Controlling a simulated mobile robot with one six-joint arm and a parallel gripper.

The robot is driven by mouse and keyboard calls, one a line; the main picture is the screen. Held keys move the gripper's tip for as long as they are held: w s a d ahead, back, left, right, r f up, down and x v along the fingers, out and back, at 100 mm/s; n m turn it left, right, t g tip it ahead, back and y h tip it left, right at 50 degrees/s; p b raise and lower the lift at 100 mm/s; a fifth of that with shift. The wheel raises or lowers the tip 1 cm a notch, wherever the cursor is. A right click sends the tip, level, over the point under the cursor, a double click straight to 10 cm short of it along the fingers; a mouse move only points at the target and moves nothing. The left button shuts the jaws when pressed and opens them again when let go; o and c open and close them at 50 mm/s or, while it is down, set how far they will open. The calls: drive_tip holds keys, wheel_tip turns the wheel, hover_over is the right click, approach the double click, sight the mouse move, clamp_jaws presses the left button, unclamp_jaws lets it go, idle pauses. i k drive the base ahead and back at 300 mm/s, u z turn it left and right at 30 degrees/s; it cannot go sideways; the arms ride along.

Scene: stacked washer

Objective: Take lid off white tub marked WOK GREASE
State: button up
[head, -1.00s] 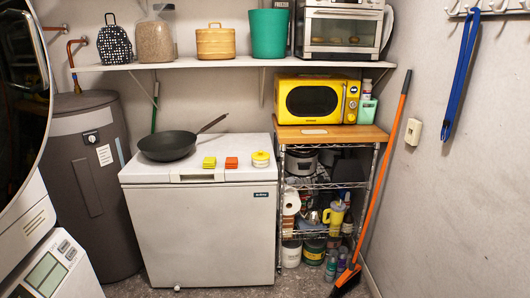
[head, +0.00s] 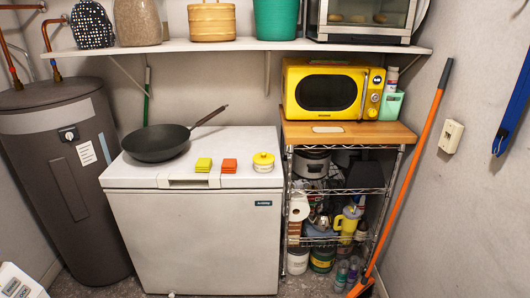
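No writing reading WOK GREASE is legible in the head view. A white tub (head: 297,261) stands low in the wire rack, below the paper roll; its marking is too small to read. A darker green tub (head: 321,260) stands just right of it. A small white pot with a yellow lid (head: 263,162) sits on the right of the white chest freezer top, and no marking on it is readable. My gripper is not in view.
The chest freezer (head: 192,240) also bears a black wok (head: 157,143) and yellow and orange stacks. A yellow microwave (head: 332,90) stands on the wooden rack top (head: 346,133). An orange broom (head: 412,170) leans at right. A dark water heater (head: 65,185) stands left.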

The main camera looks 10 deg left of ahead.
sight(263, 158)
drive_tip(key=u, duration=0.1)
drive_tip(key=i, duration=1.2)
drive_tip(key=u, duration=1.25)
drive_tip(key=k, duration=0.25)
drive_tip(key=u, duration=1.9)
